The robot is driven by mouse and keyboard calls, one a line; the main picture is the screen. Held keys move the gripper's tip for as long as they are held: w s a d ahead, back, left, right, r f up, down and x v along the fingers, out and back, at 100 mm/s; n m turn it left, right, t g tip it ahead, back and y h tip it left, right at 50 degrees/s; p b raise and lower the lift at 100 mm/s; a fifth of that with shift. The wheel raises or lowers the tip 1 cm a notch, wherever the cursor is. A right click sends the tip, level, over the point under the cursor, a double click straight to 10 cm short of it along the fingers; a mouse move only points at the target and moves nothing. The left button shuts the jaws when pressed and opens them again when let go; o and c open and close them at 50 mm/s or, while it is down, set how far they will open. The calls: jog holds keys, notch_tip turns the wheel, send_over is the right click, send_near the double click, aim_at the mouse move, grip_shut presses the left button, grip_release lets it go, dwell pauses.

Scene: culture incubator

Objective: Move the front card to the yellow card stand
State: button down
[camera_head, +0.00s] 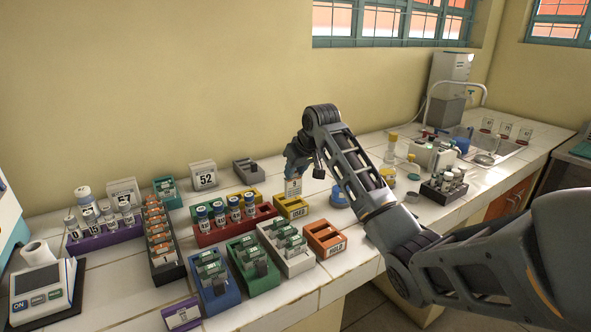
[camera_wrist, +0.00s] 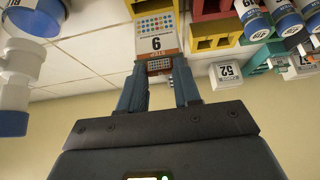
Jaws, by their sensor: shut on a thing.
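My gripper (camera_head: 293,176) is shut on a card (camera_head: 293,188), which hangs upright below it. In the wrist view my fingers (camera_wrist: 158,66) pinch one end of the card (camera_wrist: 157,28); it is white with an orange band, colored dots and a single large digit. The front yellow card stand (camera_head: 291,207) is directly below the card, and a yellow edge (camera_wrist: 139,6) shows behind the card in the wrist view. The card's lower end is at or just above the stand; I cannot tell whether they touch.
Another yellow holder (camera_head: 246,198) stands to the left, near the white "52" block (camera_head: 203,175). A red rack (camera_head: 234,225) with vials, an orange holder (camera_head: 325,239) and a white rack (camera_head: 286,247) stand close in front. A blue round item (camera_head: 339,197) is to the right.

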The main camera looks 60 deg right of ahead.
aim_at(294, 187)
jog(key=shift+f+b, duration=0.75)
jog(key=shift+f, duration=0.15)
jog(key=shift+f+b, duration=0.4)
jog(key=shift+f, duration=1.4)
jog(key=c, duration=0.7)
grip_release()
jog(key=shift+v, duration=3.95)
jog(key=shift+a, duration=0.1)
